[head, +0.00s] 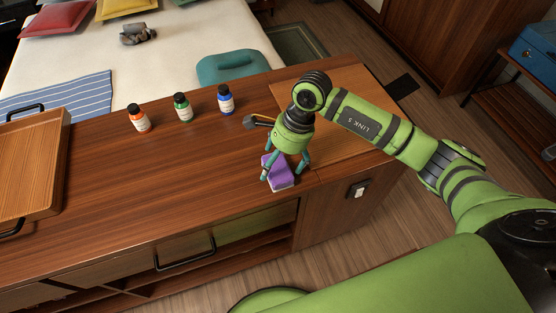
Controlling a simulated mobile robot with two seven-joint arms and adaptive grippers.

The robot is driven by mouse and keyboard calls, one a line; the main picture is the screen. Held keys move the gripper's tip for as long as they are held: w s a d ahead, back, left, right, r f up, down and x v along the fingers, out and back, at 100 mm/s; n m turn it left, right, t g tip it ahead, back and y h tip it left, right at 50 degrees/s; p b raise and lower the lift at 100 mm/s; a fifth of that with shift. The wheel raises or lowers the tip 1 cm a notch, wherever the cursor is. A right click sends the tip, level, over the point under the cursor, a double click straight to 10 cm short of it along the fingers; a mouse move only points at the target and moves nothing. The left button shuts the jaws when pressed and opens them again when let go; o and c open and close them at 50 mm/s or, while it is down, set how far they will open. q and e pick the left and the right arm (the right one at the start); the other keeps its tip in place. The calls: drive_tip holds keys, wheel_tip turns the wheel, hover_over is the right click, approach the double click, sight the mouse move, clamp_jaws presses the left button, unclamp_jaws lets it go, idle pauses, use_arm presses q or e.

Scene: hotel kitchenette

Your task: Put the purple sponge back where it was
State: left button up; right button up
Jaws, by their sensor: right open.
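A purple sponge (281,173) with a pale underside lies on the wooden counter, close to its front edge and right of the middle. My right gripper (284,171) points down over the sponge. Its fingers are open and stand on either side of the sponge; I cannot tell whether they touch it. The gripper hides part of the sponge's back. My left gripper is not in view.
Orange (139,118), green (182,107) and blue (226,100) bottles stand along the counter's back. A wooden tray (62,150) with black handles sits at left. A bed (185,40) lies behind. The counter's middle is clear.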

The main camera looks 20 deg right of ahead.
drive_tip(key=b+v, duration=0.3)
drive_tip(key=v, duration=0.9)
